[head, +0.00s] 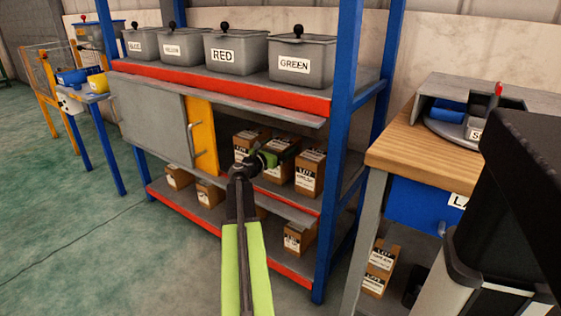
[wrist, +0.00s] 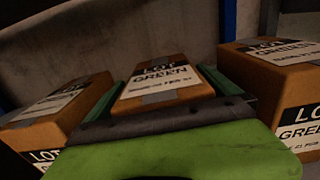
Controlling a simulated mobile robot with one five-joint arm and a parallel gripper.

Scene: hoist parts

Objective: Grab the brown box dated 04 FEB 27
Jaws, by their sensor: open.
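Three brown boxes with black-and-white LOT labels stand in a row on the middle shelf: a left box (head: 243,140), a middle box (head: 282,146) and a right box (head: 310,174). In the wrist view the left box (wrist: 62,108), middle box (wrist: 165,84) and right box (wrist: 272,78) show from close up. GREEN reads on the middle and right labels; I cannot read any full date for sure. My gripper (head: 275,158) is open at the middle box, with its dark fingers (wrist: 164,86) seemingly on either side of it. My gripper hides part of that box.
The shelf above holds grey lidded bins, including RED (head: 236,77) and GREEN (head: 294,82). A grey sliding panel (head: 150,115) covers the shelf's left part. More boxes (head: 298,240) stand on the lower shelf. A blue post (head: 340,130) bounds the right; a workbench (head: 415,150) stands beyond.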

